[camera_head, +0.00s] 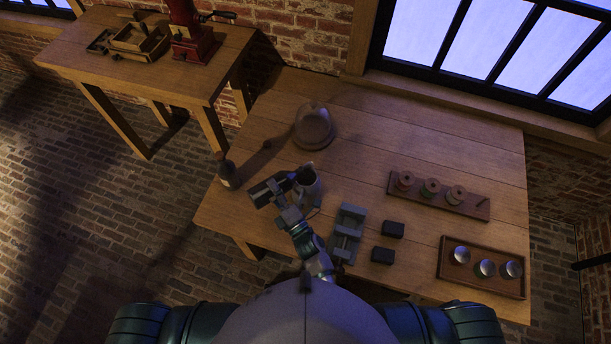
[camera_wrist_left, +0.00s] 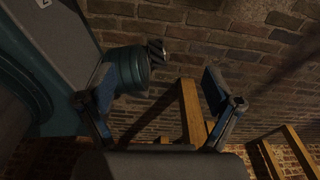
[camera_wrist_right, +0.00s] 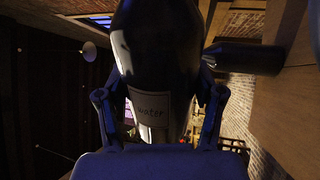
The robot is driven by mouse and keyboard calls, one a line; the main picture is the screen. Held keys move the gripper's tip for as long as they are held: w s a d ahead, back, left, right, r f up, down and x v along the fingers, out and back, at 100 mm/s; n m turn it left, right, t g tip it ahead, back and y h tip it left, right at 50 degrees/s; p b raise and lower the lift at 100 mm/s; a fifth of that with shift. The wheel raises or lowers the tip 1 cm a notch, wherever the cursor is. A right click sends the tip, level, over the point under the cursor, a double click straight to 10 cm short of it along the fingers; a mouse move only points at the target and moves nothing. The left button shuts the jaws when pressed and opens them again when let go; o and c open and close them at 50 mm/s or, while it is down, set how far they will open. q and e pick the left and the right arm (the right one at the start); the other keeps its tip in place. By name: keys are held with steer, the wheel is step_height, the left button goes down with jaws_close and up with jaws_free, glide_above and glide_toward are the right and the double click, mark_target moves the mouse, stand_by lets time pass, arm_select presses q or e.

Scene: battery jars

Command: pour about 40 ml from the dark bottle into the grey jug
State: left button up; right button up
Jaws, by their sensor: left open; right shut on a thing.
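My right gripper (camera_head: 280,188) is over the table's left part. In the right wrist view it is shut on a dark bottle (camera_wrist_right: 155,55) with a label that reads "Water". The bottle lies well over from upright relative to the table. The grey jug (camera_head: 309,186) stands on the table right beside this gripper, partly hidden by it. I cannot see the bottle's mouth, any flow or the level in the jug. My left gripper (camera_wrist_left: 160,95) is open and empty, above the brick floor; the head view does not show it.
A glass dome (camera_head: 313,125) stands behind the jug. A grey fixture (camera_head: 347,232), two dark blocks (camera_head: 392,230), a spool board (camera_head: 438,194) and a tray (camera_head: 482,288) with jars lie to the right.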

steer(key=shift+a+r, duration=0.1)
steer(key=shift+r, duration=0.1)
steer(key=shift+s+d+r, duration=0.1)
steer(key=shift+d, duration=0.45)
steer(key=shift+m, duration=0.3)
steer(key=shift+a, duration=0.4)
steer(key=shift+s+a, duration=0.1)
steer(key=shift+a, duration=0.3)
steer(key=shift+r+p, duration=0.1)
steer(key=shift+p, duration=0.2)
steer(key=shift+d+r, duration=0.1)
steer(key=shift+d, duration=0.25)
steer(key=shift+a, duration=0.1)
steer(key=shift+s+a, duration=0.15)
steer(key=shift+a, duration=0.15)
arm_select(q)
steer(key=shift+w+a+r, duration=0.1)
steer(key=shift+a+r, duration=0.25)
steer(key=shift+r, duration=0.2)
arm_select(e)
steer(key=shift+a+r+m, duration=0.1)
steer(key=shift+a+m, duration=0.1)
steer(key=shift+m, duration=0.2)
